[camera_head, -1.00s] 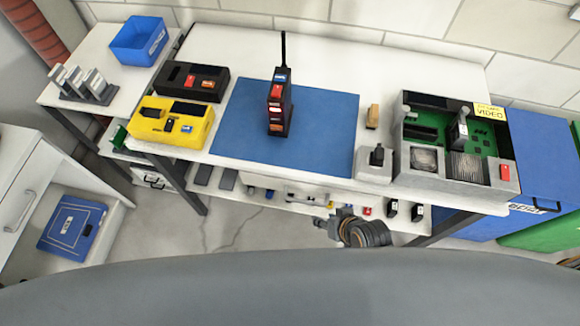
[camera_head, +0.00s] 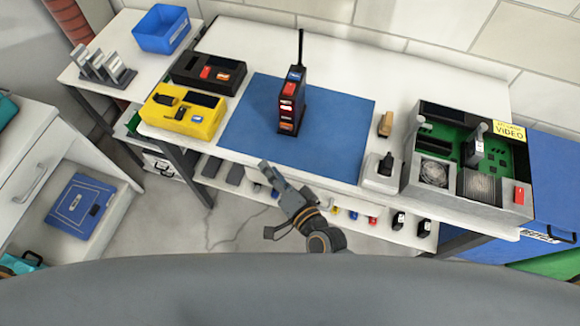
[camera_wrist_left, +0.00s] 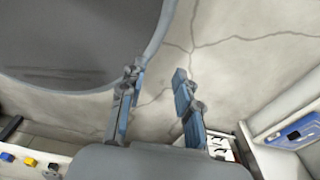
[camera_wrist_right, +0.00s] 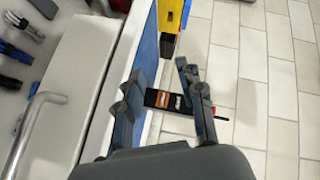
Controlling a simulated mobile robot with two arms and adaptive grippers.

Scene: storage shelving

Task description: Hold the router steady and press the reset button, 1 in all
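The router (camera_head: 291,104) is a dark upright box with a tall black antenna and red, blue and white front parts. It stands on the blue mat (camera_head: 340,145) on the white workbench. I cannot make out which part is its reset button. My right gripper (camera_head: 270,200) is open and empty in front of the bench edge, short of the router. In the right wrist view the router (camera_wrist_right: 168,102) shows beyond and between the open fingers (camera_wrist_right: 158,80). My left gripper (camera_wrist_left: 157,75) is open and empty over the floor; it is outside the head view.
A yellow case (camera_head: 182,112) and a black case (camera_head: 207,75) stand left of the mat. A grey unit with a green board (camera_head: 468,150) and a small grey block (camera_head: 383,172) stand right of it. A blue bin (camera_head: 161,30) is at the back left.

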